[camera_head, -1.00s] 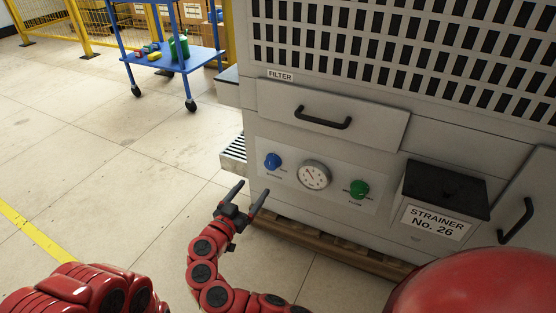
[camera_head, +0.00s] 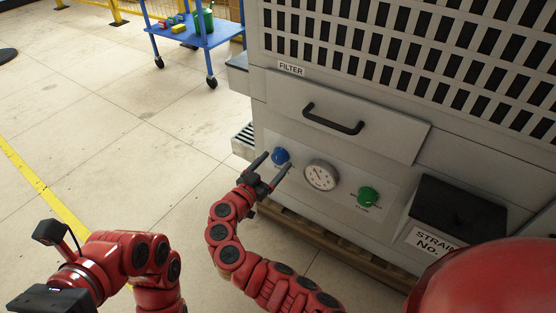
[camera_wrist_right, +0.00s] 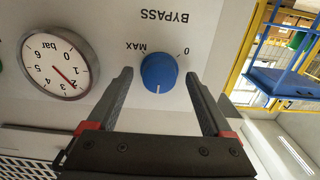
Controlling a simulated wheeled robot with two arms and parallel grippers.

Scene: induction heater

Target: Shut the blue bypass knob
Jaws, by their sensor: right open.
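The blue bypass knob (camera_head: 281,156) is on the front panel of the grey machine, left of the gauge. In the right wrist view the knob (camera_wrist_right: 159,74) appears upside down under the label BYPASS, with MAX and 0 marks beside it. Its white line points to the bottom of that picture, away from the label. My right gripper (camera_head: 278,161) is open, its fingertips one on each side of the knob in the picture; no contact is visible. The right wrist view shows the gripper (camera_wrist_right: 158,76) the same way. My left arm is at the lower left; its fingers are not clear.
A round pressure gauge (camera_head: 321,175) and a green knob (camera_head: 368,196) sit right of the blue knob. A drawer with a black handle (camera_head: 334,119) is above. A black strainer box (camera_head: 458,208) juts out at right. A blue cart (camera_head: 195,35) stands behind.

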